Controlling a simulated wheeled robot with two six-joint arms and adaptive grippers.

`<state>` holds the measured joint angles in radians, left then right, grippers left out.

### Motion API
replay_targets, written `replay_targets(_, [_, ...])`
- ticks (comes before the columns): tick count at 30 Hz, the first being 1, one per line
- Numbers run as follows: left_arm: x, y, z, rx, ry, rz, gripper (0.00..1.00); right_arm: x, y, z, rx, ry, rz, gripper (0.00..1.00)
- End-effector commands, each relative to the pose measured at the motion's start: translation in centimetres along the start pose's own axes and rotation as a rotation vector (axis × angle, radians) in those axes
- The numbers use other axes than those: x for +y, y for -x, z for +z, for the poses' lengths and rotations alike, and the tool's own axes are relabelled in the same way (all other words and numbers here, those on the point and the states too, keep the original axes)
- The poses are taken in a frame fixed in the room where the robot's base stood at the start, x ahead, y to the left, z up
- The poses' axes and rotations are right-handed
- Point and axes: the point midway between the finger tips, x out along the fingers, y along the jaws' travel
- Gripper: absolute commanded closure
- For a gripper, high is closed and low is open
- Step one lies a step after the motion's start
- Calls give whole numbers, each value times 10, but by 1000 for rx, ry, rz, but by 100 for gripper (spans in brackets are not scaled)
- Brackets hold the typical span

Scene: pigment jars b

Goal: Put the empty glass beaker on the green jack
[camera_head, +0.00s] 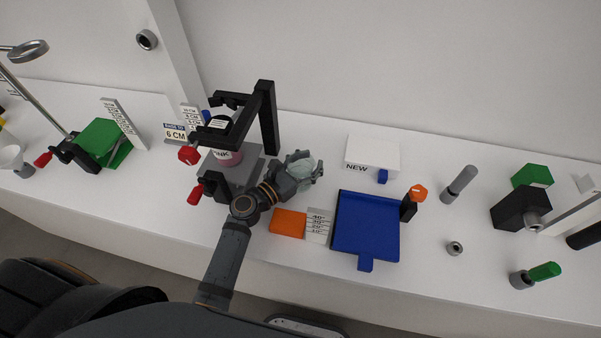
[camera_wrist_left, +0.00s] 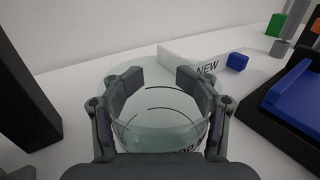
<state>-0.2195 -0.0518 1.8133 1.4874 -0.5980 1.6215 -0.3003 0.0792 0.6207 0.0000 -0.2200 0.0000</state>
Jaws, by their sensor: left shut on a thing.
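The empty glass beaker (camera_head: 303,169) is clear and pale green. It is between the fingers of my left gripper (camera_head: 304,172), which is shut on it, and it also fills the middle of the left wrist view (camera_wrist_left: 160,120). It looks upright; I cannot tell if it touches the bench. The green jack (camera_head: 104,143) stands at the far left of the head view, with a red knob (camera_head: 43,160) at its front and a white height scale beside it. My right gripper is not seen.
A black press frame (camera_head: 268,120) with a pink jar stands just left of my gripper. A "6 CM" sign (camera_head: 175,133) stands between the jack and press.

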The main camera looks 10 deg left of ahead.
Motion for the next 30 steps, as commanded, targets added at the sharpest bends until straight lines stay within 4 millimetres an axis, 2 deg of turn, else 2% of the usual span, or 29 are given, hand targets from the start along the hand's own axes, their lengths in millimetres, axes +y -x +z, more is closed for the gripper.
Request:
replay_targets(12, [0, 0, 0, 1, 0, 0, 83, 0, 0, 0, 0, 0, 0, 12])
replay_targets(23, [0, 0, 1, 0, 0, 0, 83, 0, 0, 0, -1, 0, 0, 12])
replay_targets(26, [0, 0, 8, -1, 0, 0, 83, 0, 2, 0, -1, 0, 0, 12])
replay_targets(30, [0, 0, 31, -3, -3, 0, 83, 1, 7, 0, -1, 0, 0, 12])
